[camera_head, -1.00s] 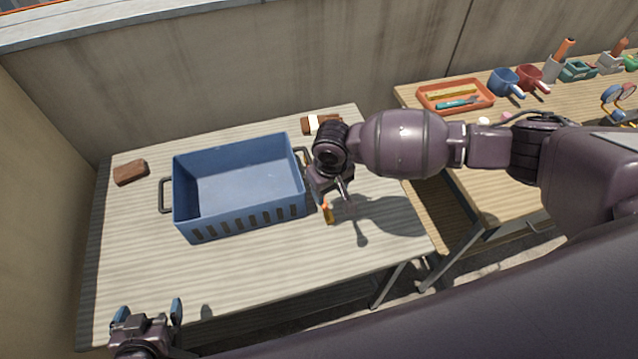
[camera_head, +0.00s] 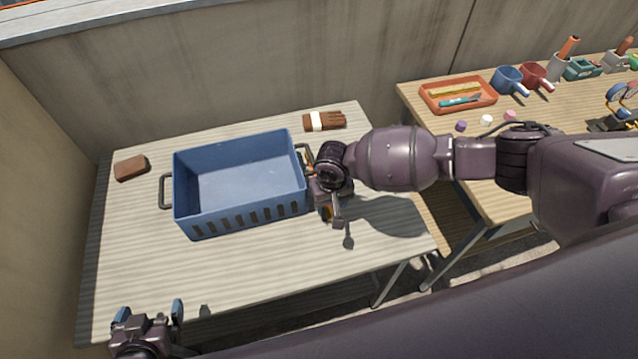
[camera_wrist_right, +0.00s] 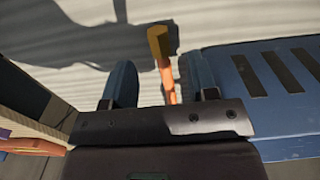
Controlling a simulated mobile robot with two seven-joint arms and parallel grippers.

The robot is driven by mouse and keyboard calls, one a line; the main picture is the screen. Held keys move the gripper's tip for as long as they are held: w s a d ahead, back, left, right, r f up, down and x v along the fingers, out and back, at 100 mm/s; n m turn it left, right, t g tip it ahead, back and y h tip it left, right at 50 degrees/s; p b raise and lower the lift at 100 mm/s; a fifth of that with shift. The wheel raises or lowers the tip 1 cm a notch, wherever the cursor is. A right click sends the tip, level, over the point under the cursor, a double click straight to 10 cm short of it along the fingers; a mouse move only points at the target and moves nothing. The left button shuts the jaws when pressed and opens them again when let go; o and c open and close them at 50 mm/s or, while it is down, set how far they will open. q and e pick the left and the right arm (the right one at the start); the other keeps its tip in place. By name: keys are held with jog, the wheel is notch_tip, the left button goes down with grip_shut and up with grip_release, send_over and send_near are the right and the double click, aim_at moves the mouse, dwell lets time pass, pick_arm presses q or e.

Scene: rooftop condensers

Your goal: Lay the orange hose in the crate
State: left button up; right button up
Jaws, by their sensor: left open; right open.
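The blue crate (camera_head: 183,225) stands on the near table with its inside empty. The orange hose (camera_head: 327,212) shows as a short piece beside the crate's right end, mostly hidden by my right gripper. My right gripper (camera_head: 334,208) is open, low over the table there. In the right wrist view the orange hose (camera_wrist_right: 160,50) lies between the two open fingers (camera_wrist_right: 158,82), with no grip on it visible, and the crate (camera_wrist_right: 230,85) is close at the right. My left gripper (camera_head: 149,312) is open and empty at the table's front left corner.
A brown block (camera_head: 131,167) lies left of the crate, and a brown bundle with a white band (camera_head: 324,121) lies behind it. The right table holds an orange tray (camera_head: 458,106), mugs (camera_head: 510,80) and small items. The near table's front is clear.

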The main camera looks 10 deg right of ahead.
aim_at(330, 211)
jog(key=shift+f+b, duration=0.3)
jog(key=shift+f, duration=1.7)
jog(key=shift+w, duration=0.1)
grip_shut()
